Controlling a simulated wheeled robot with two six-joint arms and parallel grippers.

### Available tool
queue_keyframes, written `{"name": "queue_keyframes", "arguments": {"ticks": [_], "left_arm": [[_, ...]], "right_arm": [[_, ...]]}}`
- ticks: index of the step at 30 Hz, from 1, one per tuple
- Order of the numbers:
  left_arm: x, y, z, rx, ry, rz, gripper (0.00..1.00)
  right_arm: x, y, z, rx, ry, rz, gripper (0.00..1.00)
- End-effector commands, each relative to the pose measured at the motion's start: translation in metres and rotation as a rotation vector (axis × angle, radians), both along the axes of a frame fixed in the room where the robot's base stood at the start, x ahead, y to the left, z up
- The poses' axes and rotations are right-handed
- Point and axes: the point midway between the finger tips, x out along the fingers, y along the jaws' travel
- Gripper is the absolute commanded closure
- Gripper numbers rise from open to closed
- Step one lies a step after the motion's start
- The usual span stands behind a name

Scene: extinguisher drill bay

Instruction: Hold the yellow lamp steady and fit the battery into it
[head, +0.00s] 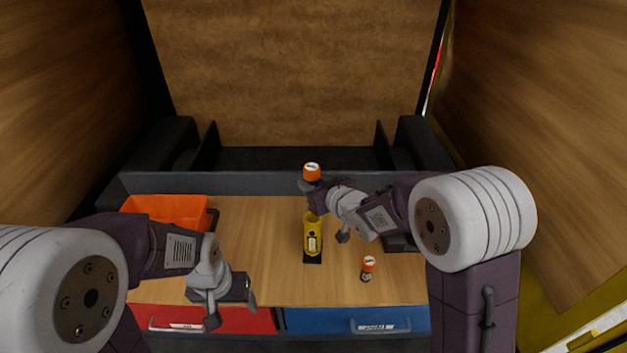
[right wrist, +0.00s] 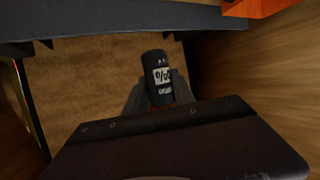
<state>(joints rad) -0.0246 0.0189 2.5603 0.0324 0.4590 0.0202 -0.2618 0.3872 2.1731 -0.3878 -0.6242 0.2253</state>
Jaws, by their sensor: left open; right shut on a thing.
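The yellow lamp (head: 313,228) is on the wooden worktop in the middle of the head view, with a dark base and a pale label. My right gripper (head: 311,187) is shut on a battery (head: 312,171) with an orange end, above and behind the lamp in the picture. The right wrist view shows this dark battery (right wrist: 160,75) with white markings between the fingers. Its lower part is hidden in the head view. My left gripper (head: 232,309) is open and empty near the worktop's front edge, left of the lamp and apart from it.
A second orange-topped battery (head: 367,268) stands on the worktop right of the lamp. An orange bin (head: 165,208) is at the back left. A red drawer (head: 215,321) and a blue drawer (head: 355,319) are below the front edge.

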Motion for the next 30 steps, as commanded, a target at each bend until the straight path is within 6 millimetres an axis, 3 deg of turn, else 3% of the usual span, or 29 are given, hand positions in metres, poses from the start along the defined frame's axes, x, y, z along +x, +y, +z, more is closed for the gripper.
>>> {"name": "queue_keyframes", "arguments": {"ticks": [19,30], "left_arm": [[0.0,0.0,-0.04,0.0,0.0,0.0,0.29],[0.0,0.0,-0.041,0.0,0.0,0.0,0.27]], "right_arm": [[0.0,0.0,-0.048,0.0,0.0,0.0,1.0],[0.0,0.0,-0.05,0.0,-0.001,0.0,1.0]]}}
